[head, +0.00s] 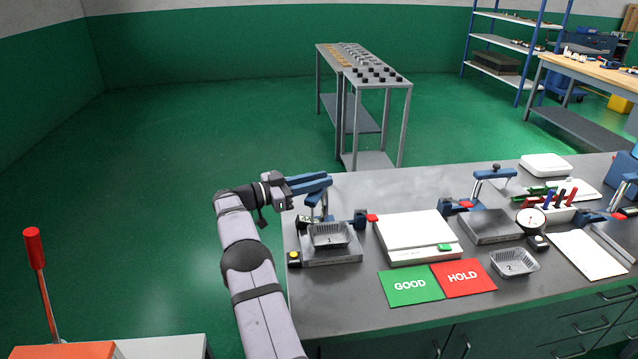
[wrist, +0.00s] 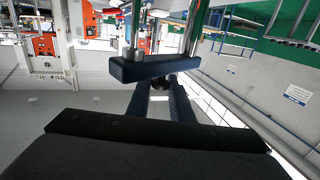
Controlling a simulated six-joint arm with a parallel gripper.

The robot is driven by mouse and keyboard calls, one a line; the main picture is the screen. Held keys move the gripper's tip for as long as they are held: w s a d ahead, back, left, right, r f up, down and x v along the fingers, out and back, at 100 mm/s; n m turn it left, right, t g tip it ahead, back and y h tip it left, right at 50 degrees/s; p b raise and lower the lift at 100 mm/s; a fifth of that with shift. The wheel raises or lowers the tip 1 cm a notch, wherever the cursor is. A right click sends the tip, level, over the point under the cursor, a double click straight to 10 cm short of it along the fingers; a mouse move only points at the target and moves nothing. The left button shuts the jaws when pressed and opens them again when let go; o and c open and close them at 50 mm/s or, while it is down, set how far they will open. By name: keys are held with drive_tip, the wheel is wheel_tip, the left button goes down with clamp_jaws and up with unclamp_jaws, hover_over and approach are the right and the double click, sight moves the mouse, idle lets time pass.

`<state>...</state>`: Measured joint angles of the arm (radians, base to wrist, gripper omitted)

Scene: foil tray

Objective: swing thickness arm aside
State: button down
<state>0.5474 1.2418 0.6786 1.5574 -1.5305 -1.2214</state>
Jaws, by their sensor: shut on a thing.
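The blue thickness arm (head: 318,181) stands over the left fixture (head: 345,254), at the left end of the bench. My gripper (head: 300,187) reaches it from the left and is shut on it. In the wrist view the dark blue bar of the arm (wrist: 168,67) crosses the tips of my two fingers (wrist: 160,84). Metal posts rise from the bar in that view. Foil tray 1 (head: 330,236) sits on the left fixture, below and slightly right of my gripper. The exact contact between fingers and arm is too small to tell in the head view.
A white scale (head: 415,232) stands right of the fixture, with a blue clamp with a red tip (head: 366,217) between them. Green GOOD (head: 410,285) and red HOLD (head: 463,278) mats lie in front. Foil tray 2 (head: 514,263) and a dial gauge (head: 530,221) are farther right.

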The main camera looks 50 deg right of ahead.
drive_tip(key=shift+r, duration=0.15)
idle(0.3)
drive_tip(key=c, duration=1.6)
unclamp_jaws()
drive_tip(key=shift+c, duration=0.2)
drive_tip(key=shift+w+a, duration=0.25)
drive_tip(key=shift+a, duration=0.1)
drive_tip(key=b+v, duration=0.2)
drive_tip(key=v, duration=0.4)
drive_tip(key=shift+a, duration=0.25)
drive_tip(key=shift+w, duration=0.1)
